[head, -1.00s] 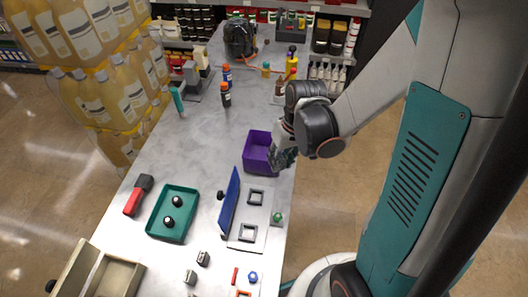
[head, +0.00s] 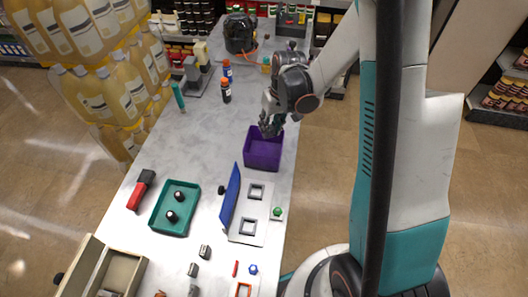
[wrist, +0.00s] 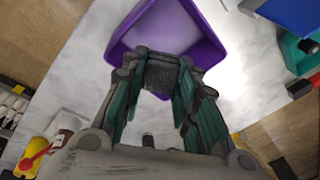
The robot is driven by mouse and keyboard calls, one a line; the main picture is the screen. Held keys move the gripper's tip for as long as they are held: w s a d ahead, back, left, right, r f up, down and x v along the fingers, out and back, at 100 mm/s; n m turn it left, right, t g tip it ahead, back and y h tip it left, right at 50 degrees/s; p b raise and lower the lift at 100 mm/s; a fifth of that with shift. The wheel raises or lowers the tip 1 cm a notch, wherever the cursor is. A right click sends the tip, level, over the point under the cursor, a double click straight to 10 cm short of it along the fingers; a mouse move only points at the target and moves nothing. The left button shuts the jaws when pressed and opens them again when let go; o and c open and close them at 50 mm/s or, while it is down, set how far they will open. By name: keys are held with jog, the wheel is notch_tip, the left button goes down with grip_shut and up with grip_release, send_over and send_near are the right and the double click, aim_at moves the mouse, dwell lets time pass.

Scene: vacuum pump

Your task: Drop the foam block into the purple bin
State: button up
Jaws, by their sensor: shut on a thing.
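The purple bin (head: 261,164) stands open on the grey table near its right edge. It also shows in the wrist view (wrist: 212,46), beyond my fingers. My gripper (head: 269,128) is over the bin's far side in the head view. In the wrist view my gripper (wrist: 160,85) is shut on a dark grey foam block (wrist: 161,73), which sits between the fingertips in front of the bin's opening. The block is too small and covered to make out in the head view.
A teal tray (head: 155,224) with two black knobs lies farther left. The table's middle is clear.

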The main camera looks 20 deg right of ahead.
jog(key=shift+f+b, duration=0.85)
jog(key=shift+f, duration=0.9)
jog(key=o, duration=0.9)
jog(key=shift+c, duration=0.2)
jog(key=shift+r, duration=0.1)
notch_tip(320, 180, up, 12)
jog(key=s+d, duration=0.1)
jog(key=shift+d, duration=0.35)
